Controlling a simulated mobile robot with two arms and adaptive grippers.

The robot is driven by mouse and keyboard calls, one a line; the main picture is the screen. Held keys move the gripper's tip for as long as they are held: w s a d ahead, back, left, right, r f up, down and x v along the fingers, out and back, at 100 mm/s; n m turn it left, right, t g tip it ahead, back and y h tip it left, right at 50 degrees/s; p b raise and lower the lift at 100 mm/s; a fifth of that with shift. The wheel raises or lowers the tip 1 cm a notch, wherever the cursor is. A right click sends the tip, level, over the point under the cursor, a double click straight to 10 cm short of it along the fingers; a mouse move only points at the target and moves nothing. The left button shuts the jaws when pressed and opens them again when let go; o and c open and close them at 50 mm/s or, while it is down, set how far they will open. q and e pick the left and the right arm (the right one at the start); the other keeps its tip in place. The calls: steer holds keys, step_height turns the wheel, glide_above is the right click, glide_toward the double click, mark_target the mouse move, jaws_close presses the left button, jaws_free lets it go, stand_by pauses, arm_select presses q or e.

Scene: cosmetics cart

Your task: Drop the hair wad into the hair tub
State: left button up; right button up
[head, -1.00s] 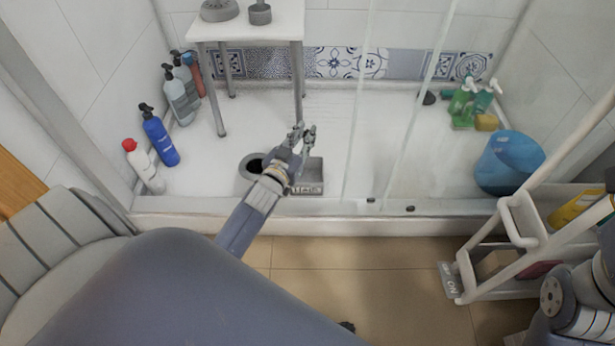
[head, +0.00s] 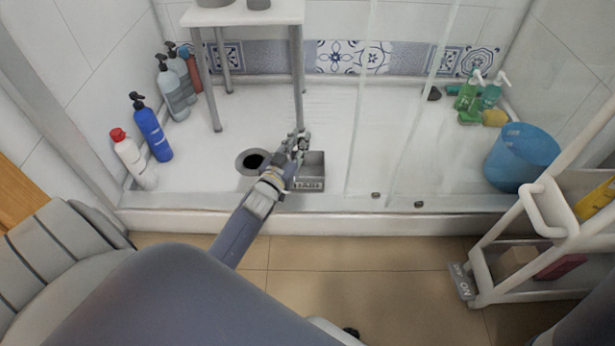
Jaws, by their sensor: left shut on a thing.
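The hair tub (head: 312,184) is a small grey open box with a label on its front, standing on the white shower floor near the front sill. My left gripper (head: 300,142) is shut at the tub's upper left side in the picture, and its wrist overlaps the tub's left edge. The hair wad is not distinct; the fingers hide what they hold. I cannot tell the gripper's height above the tub. The round grey drain (head: 247,168) with a dark hole lies just left of the tub. My right gripper is not in view.
A white stool (head: 240,16) stands behind my left gripper. Several bottles, including a blue one (head: 153,132), line the left wall. A glass panel edge and a blue bucket (head: 521,158) are to the right. A white cart (head: 545,215) stands at the front right.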

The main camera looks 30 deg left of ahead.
arm_select(q)
steer(key=shift+f, duration=0.1)
steer(key=o, duration=0.8)
steer(key=s+d, duration=0.2)
steer(key=s, duration=1)
steer(key=shift+r, duration=0.35)
steer(key=shift+w, duration=0.1)
